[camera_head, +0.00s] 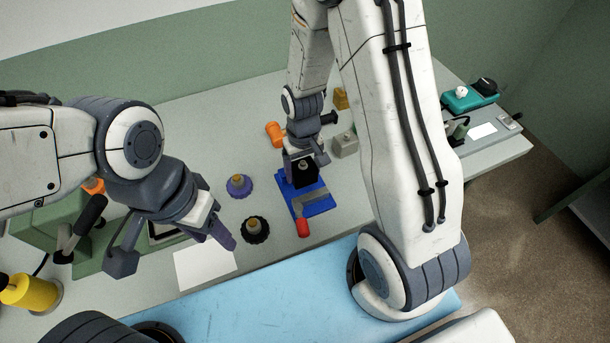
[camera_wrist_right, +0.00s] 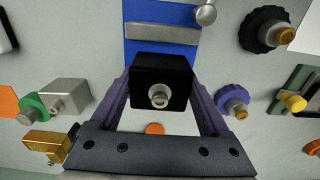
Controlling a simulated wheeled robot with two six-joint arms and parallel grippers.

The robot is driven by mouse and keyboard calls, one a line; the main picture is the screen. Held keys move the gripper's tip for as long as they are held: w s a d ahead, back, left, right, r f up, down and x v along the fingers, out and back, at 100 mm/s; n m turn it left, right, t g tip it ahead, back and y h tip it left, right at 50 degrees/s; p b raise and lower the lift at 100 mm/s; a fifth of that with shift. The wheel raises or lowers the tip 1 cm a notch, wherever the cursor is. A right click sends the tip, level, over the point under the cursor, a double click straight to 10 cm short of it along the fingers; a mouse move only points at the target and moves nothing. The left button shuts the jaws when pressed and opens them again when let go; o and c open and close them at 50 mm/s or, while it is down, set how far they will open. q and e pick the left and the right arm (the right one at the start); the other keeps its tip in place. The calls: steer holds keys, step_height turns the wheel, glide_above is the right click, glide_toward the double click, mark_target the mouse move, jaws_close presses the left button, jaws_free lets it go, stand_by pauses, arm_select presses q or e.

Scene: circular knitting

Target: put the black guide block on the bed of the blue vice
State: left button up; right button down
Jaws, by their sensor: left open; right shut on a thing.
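The blue vice (camera_head: 318,207) stands on the grey bench in the middle of the head view, with a grey jaw bar across it and a red handle (camera_head: 303,227) at its near end. My right gripper (camera_head: 303,166) is shut on the black guide block (camera_wrist_right: 160,72), which has a round metal fitting in its face. The block is at the vice's far end, over part of the blue bed (camera_wrist_right: 140,50); I cannot tell whether it touches. My left gripper (camera_head: 174,248) is open and empty, above the bench near a white sheet.
A purple knob (camera_head: 238,186) and a black knob (camera_head: 255,229) stand left of the vice. An orange cylinder (camera_head: 274,133) and a grey block (camera_head: 345,144) lie behind it. A white sheet (camera_head: 205,266) and a blue mat (camera_head: 270,305) are nearer.

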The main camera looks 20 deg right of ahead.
mark_target(304, 179)
step_height(304, 179, down, 4)
steer(key=shift+r+p, duration=0.1)
steer(key=shift+p, duration=0.3)
steer(key=shift+f, duration=0.35)
jaws_free()
steer(key=shift+r, duration=0.1)
